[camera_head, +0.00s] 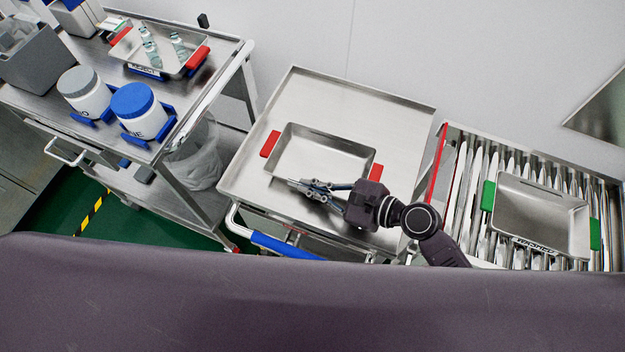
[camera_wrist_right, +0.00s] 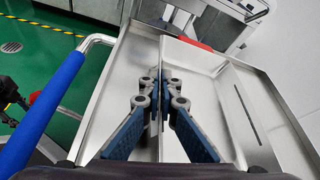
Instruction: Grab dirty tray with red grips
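A metal tray with red grips (camera_head: 322,143) sits on the steel trolley top in the middle of the head view. One red grip (camera_head: 270,144) is on its left end and another (camera_head: 376,172) on its right end. It looks empty. My right gripper (camera_head: 296,184) is at the tray's front wall. In the right wrist view the fingers (camera_wrist_right: 160,76) come together with the thin tray wall (camera_wrist_right: 161,140) between them, and look shut on it. A second tray with red grips (camera_head: 130,44) holds several vials on the left cart. My left gripper is not in view.
A tray with green grips (camera_head: 540,215) sits on the roller conveyor (camera_head: 465,190) at the right. The left cart carries a white jar with a grey lid (camera_head: 84,92) and one with a blue lid (camera_head: 139,110). The trolley (camera_head: 400,110) has a raised rim and a blue handle (camera_head: 285,246).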

